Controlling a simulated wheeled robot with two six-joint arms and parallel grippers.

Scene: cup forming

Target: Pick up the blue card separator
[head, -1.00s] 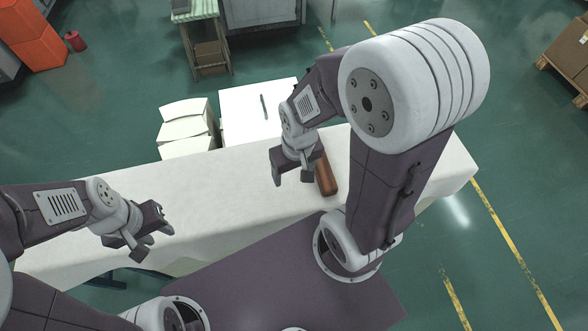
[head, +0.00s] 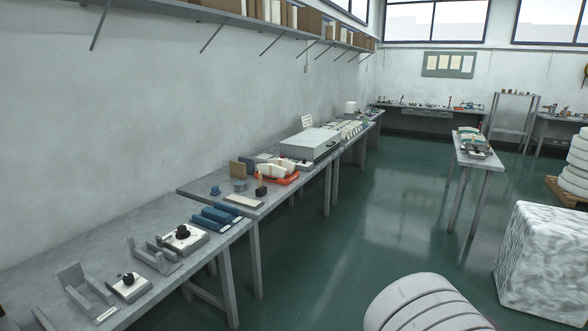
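Two long blue pieces (head: 216,217) lie side by side on the near grey bench (head: 190,262) along the left wall. Small blue round items (head: 239,186) sit on the bench behind it. I cannot tell at this distance whether any of these is the blue card separator.
An orange tray (head: 281,177) with white pieces and a large grey box (head: 310,144) stand on the second bench. A narrow table (head: 470,155) stands further back. A wrapped white block (head: 545,262) is at right. Green floor (head: 350,240) between is open.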

